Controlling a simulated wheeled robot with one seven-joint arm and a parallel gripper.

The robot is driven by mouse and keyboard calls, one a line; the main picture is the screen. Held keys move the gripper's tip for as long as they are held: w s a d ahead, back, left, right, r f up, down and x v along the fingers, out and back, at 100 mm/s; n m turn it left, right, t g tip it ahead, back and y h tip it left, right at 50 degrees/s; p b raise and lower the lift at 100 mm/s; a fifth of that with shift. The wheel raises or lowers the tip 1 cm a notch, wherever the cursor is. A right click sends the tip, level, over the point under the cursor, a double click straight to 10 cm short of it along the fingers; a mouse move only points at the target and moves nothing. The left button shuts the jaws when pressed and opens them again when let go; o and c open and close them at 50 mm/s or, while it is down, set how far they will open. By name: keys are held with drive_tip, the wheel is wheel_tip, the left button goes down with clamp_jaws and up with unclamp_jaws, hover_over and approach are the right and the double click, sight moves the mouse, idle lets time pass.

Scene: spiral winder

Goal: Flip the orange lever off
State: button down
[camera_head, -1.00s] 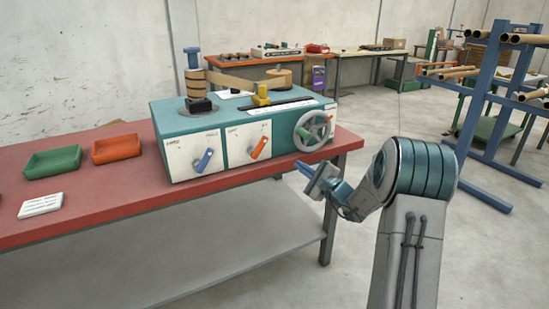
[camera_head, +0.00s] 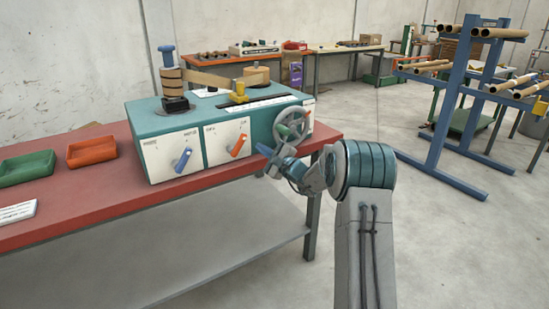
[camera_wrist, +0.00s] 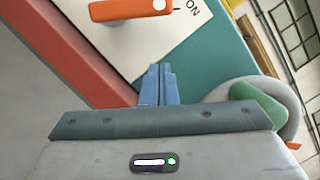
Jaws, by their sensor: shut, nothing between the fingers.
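The orange lever (camera_head: 237,145) is on the right white panel of the teal winder (camera_head: 212,116). It slants with its upper end to the right. In the wrist view the orange lever (camera_wrist: 130,8) lies at the top, beside printed "ON" lettering. My gripper (camera_head: 264,149) is a little right of the lever, in front of the machine's right part near the handwheel. Its blue fingers (camera_wrist: 159,84) are together and empty, apart from the lever. How far they are from the panel is hard to tell.
A blue lever (camera_head: 183,160) is on the left panel. The grey handwheel (camera_head: 291,125) with a green grip is close behind my gripper. The red bench (camera_head: 95,196) carries green (camera_head: 27,168) and orange trays (camera_head: 92,151) at left.

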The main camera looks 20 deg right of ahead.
sight(239, 145)
drive_tip(key=shift+s+a+r, duration=0.2)
drive_tip(key=shift+a+r, duration=0.4)
drive_tip(key=shift+a, duration=0.25)
drive_tip(key=shift+s+a+r, duration=0.15)
drive_tip(key=shift+a+r, duration=0.45)
drive_tip(key=shift+a, duration=0.25)
